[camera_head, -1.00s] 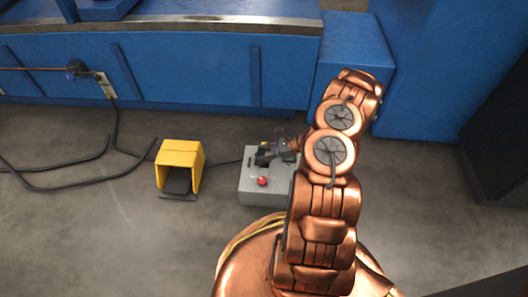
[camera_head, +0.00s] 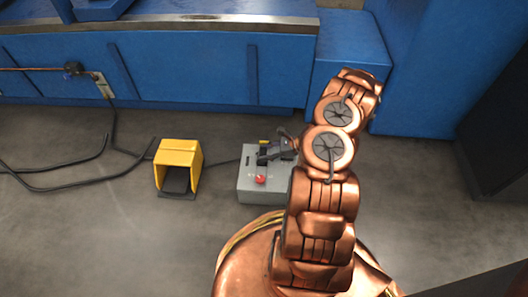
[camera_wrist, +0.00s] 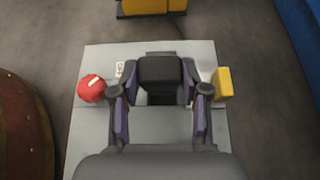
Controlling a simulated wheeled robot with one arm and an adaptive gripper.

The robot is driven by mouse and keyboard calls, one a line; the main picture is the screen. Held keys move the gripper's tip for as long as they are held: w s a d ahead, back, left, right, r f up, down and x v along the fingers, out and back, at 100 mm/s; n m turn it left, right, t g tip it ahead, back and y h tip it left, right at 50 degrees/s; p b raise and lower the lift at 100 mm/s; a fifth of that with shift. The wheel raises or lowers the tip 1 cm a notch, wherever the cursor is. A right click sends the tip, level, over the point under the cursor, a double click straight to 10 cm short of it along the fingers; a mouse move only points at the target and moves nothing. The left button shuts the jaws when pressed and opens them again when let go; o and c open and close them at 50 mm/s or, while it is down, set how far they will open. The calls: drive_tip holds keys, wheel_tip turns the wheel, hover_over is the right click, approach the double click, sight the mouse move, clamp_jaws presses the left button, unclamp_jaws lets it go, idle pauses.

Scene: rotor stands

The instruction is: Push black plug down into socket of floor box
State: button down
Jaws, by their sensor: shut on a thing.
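The grey floor box (camera_head: 247,187) stands on the floor just left of my copper arm. It fills the middle of the wrist view (camera_wrist: 75,150). The black plug (camera_wrist: 160,73) is between my gripper's fingertips, above a dark opening in the box top, the socket (camera_wrist: 161,98). My gripper (camera_wrist: 160,90) is shut on the plug; in the head view my gripper (camera_head: 268,152) is over the box. How deep the plug sits in the socket cannot be told. The box top also carries a red button (camera_wrist: 91,88) and a yellow part (camera_wrist: 222,84).
A yellow foot-pedal housing (camera_head: 179,165) stands left of the box, with a cable between them. Black cables (camera_head: 60,188) lie on the floor at left. A blue machine base (camera_head: 190,75) and a blue block (camera_head: 350,60) stand behind. Floor in front is clear.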

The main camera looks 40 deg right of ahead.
drive_tip(key=shift+s+d+r+p, duration=0.3)
drive_tip(key=shift+s+d+p, duration=0.1)
drive_tip(key=shift+w+r, duration=0.1)
drive_tip(key=shift+r, duration=0.1)
idle(0.7)
drive_tip(key=shift+f+b, duration=0.3)
drive_tip(key=shift+f, duration=1.4)
idle(1.7)
drive_tip(key=c, duration=0.5)
unclamp_jaws()
wheel_tip(320, 180, up, 13)
drive_tip(key=p, duration=0.8)
idle(0.8)
idle(0.3)
